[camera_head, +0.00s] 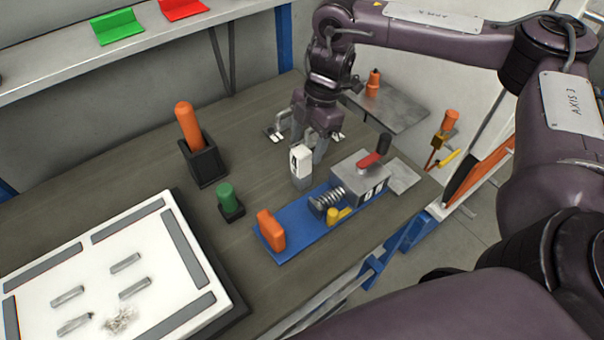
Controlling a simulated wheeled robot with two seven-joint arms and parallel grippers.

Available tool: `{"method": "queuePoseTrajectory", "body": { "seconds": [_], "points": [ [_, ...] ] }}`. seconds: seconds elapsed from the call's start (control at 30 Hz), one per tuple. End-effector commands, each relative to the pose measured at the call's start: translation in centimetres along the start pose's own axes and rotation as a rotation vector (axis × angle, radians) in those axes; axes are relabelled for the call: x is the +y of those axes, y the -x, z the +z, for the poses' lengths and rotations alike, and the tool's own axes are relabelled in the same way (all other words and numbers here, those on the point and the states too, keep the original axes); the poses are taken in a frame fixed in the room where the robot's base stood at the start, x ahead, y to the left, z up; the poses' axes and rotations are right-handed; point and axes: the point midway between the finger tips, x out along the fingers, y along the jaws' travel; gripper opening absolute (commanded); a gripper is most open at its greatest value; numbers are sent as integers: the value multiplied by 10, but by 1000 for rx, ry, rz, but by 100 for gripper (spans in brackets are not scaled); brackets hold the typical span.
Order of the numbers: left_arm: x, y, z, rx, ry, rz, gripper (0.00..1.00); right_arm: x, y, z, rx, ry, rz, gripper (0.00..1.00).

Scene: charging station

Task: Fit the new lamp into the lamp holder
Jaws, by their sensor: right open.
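My right gripper (301,147) is open over the middle of the workbench, pointing down. A white block with a black mark (301,158) on a grey lower part shows at its fingers; I cannot tell whether it stands between them. No thing is plainly a lamp or lamp holder. An orange rounded cylinder (188,125) stands upright in a black square holder (207,163), left of the gripper. A green cylinder (227,197) stands in a small black base (232,212) nearer the front. My left gripper is not in view.
A white panel (130,245) lies front left. A shelf (60,72) runs behind. Bare bench (130,150) shows at left.

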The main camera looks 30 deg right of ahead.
Motion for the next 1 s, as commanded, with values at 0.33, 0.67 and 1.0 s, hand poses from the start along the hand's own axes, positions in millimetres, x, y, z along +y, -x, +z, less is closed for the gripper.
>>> {"method": "queuePoseTrajectory", "body": {
  "seconds": [0.33, 0.67, 1.0],
  "points": [
    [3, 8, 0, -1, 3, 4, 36, 2, -34, 1, -1, 0, -3, 60],
    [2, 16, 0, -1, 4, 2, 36, 5, -76, 4, -1, -1, 0, 60],
    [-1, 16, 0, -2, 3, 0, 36, 6, -77, 4, -1, -2, 1, 47]
  ]
}}
